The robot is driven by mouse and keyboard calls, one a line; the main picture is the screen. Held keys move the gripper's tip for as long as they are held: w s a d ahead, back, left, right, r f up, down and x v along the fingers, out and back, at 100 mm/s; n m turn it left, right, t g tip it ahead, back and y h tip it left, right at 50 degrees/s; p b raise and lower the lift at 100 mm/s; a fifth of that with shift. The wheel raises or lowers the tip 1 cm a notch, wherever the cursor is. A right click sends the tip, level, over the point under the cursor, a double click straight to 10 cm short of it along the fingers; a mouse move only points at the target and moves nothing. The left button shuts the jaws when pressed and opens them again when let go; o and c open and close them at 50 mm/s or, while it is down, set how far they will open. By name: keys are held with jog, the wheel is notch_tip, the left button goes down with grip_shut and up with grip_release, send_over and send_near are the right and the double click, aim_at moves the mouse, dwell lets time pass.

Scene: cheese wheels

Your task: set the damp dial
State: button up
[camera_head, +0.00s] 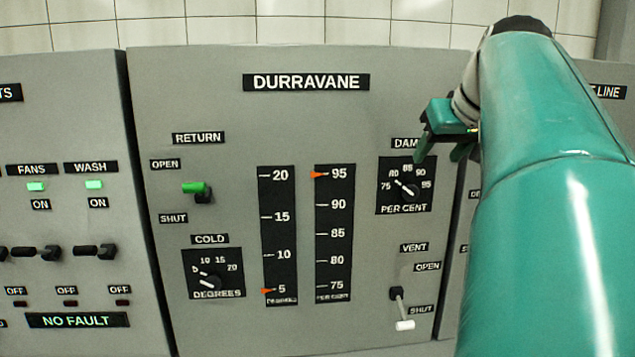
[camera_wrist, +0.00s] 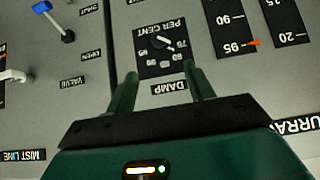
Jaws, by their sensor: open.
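The damp dial (camera_head: 407,189) is a small dark knob with a white pointer line on a black plate marked 75 to 95 per cent. Its pointer slants toward the low-number side; the exact value is hard to read. In the wrist view the dial (camera_wrist: 163,43) appears upside down, just beyond my fingertips. My gripper (camera_head: 440,152) is open and empty, above and right of the dial in the head view, covering part of the DAMP label. In the wrist view its two green fingers (camera_wrist: 163,80) stand apart, straddling the lower plate. Contact with the panel cannot be told.
The per cent scale (camera_head: 335,232) has its orange marker at 95; the degrees scale (camera_head: 279,235) has its marker near 5. The vent lever (camera_head: 401,308) hangs toward SHUT below the dial. The cold dial (camera_head: 209,281) and green return lever (camera_head: 195,189) are left.

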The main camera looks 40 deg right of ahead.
aim_at(412, 190)
jog(key=x, duration=1.3)
jog(key=shift+w+d+f, duration=0.1)
jog(key=shift+w+f, duration=0.05)
jog(key=shift+f, duration=0.25)
jog(key=c, duration=0.9)
